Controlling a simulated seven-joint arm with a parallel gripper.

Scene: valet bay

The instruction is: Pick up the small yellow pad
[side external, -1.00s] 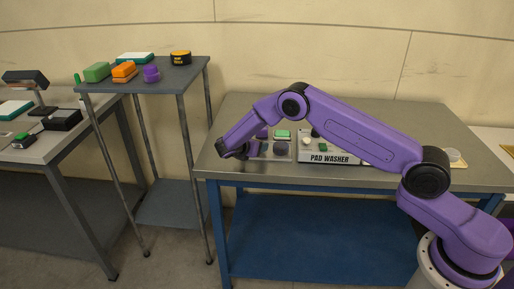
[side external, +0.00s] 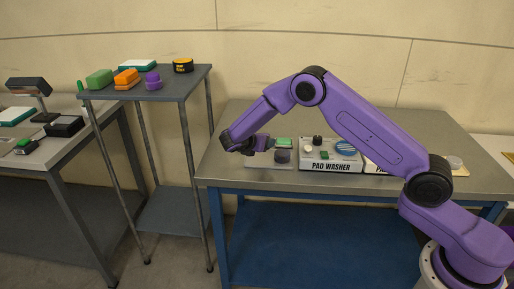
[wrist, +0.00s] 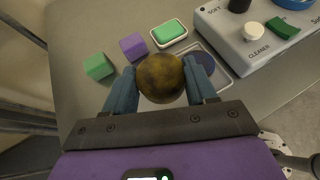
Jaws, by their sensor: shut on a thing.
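A round, dirty yellow-brown pad (wrist: 161,78) sits between the two blue-grey fingers of my gripper (wrist: 160,84) in the wrist view. The fingers touch it on both sides, and it is held above the grey table. In the side view my gripper (side external: 246,146) is over the left part of the blue-framed table; the pad cannot be made out there. The pad covers part of a shallow light tray (wrist: 231,72), where a dark blue round pad (wrist: 205,62) shows to the right of my gripper.
A green block (wrist: 98,66), a purple block (wrist: 133,46) and a green pad in a white holder (wrist: 168,31) lie beyond my gripper. The pad washer (side external: 331,165) stands to the right. A tall grey stand (side external: 150,87) with several blocks is at the left.

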